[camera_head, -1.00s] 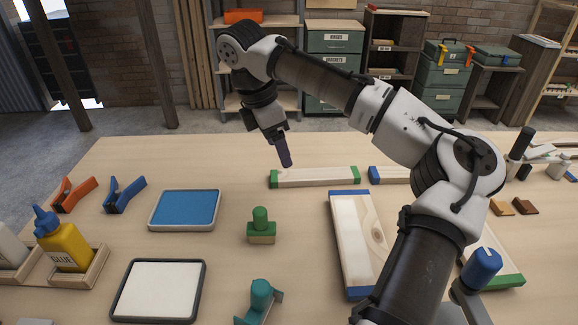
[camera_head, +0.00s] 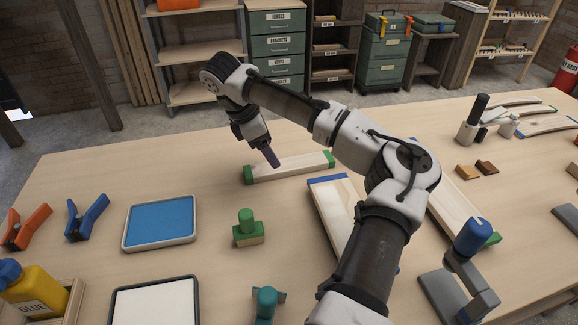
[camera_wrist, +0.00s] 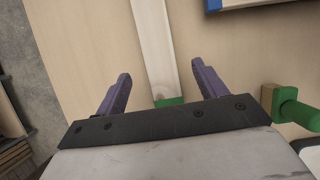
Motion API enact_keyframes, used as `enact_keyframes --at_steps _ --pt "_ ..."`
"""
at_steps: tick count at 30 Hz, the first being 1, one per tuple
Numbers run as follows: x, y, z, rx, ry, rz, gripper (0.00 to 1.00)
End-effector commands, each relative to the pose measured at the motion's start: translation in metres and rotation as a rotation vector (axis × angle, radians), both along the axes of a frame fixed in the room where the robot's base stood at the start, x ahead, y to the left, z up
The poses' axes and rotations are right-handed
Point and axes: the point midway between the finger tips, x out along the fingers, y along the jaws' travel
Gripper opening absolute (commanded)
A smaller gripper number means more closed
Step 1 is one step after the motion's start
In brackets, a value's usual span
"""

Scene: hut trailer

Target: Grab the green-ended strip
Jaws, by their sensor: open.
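The green-ended strip (camera_head: 292,166) is a pale wooden bar with a green block at each end, lying flat on the workbench. My gripper (camera_head: 272,157) is over its left half, pointing down. In the wrist view the strip (camera_wrist: 153,38) runs between the two purple fingers (camera_wrist: 161,72), with bare gaps on both sides. Its near green end (camera_wrist: 168,102) shows just ahead of the gripper's dark front plate. The gripper is open and empty. I cannot tell how far above the strip the fingertips are.
A blue-ended board (camera_head: 333,208) lies close to the right of the strip. Another board with a green end (camera_head: 457,205) is partly behind my arm. A green-knobbed stamp (camera_head: 247,229) and a blue pad (camera_head: 160,222) stand nearer.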

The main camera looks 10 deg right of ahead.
Motion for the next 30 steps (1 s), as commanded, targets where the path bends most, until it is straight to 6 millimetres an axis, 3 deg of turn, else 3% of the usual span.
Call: enact_keyframes --at_steps 8,15,24,30 --pt "0.0 -0.011 -0.018 -0.001 0.001 -0.002 0.71" --pt "0.002 -0.025 -0.049 -0.001 0.0 0.0 0.71" --pt "0.002 -0.027 -0.056 -0.001 -0.001 0.0 0.71" --pt "0.002 -0.027 -0.056 -0.001 -0.001 0.0 0.46"
